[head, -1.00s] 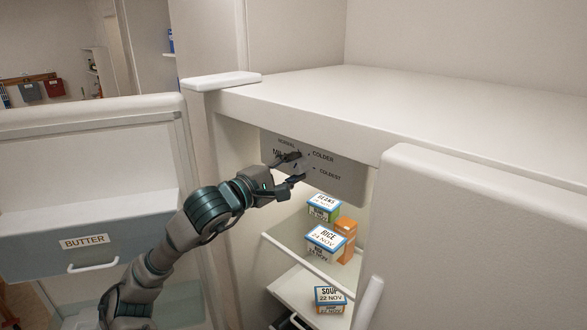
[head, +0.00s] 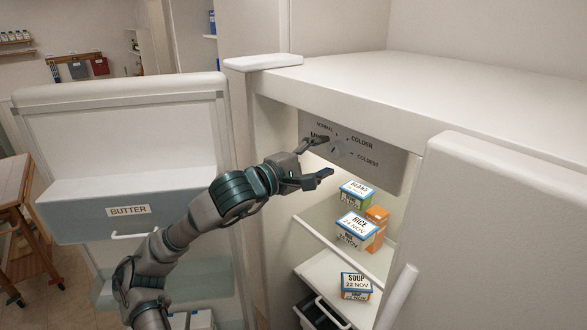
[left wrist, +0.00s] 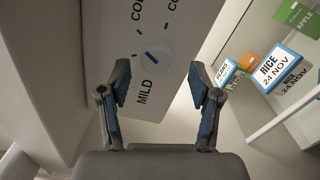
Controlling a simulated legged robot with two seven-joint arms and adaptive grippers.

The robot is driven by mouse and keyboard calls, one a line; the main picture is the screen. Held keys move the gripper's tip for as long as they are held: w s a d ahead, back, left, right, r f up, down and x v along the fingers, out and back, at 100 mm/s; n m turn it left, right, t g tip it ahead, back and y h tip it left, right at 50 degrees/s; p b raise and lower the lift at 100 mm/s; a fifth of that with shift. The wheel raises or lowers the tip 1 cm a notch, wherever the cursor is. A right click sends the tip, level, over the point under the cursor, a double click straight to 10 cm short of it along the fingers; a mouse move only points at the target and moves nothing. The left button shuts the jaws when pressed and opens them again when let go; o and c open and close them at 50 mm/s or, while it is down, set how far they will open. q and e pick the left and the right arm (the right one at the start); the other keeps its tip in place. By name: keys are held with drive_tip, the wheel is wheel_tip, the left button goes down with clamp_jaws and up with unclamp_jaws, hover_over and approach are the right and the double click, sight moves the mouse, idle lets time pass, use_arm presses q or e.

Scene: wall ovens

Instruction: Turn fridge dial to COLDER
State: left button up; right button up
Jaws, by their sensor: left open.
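The fridge dial (head: 336,151) sits on a grey panel (head: 385,172) under the fridge's top, marked MILD, NORMAL, COLDER and COLDEST. My right gripper is not in view.
An open door with a butter compartment (head: 128,212) stands at left. Another white door (head: 510,230) fills the right front. The fridge top (head: 400,85) is bare.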

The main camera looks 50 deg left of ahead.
use_arm(q)
drive_tip(key=s, duration=1)
drive_tip(key=shift+a+f, duration=0.15)
drive_tip(key=shift+a, duration=0.3)
drive_tip(key=shift+a, duration=0.1)
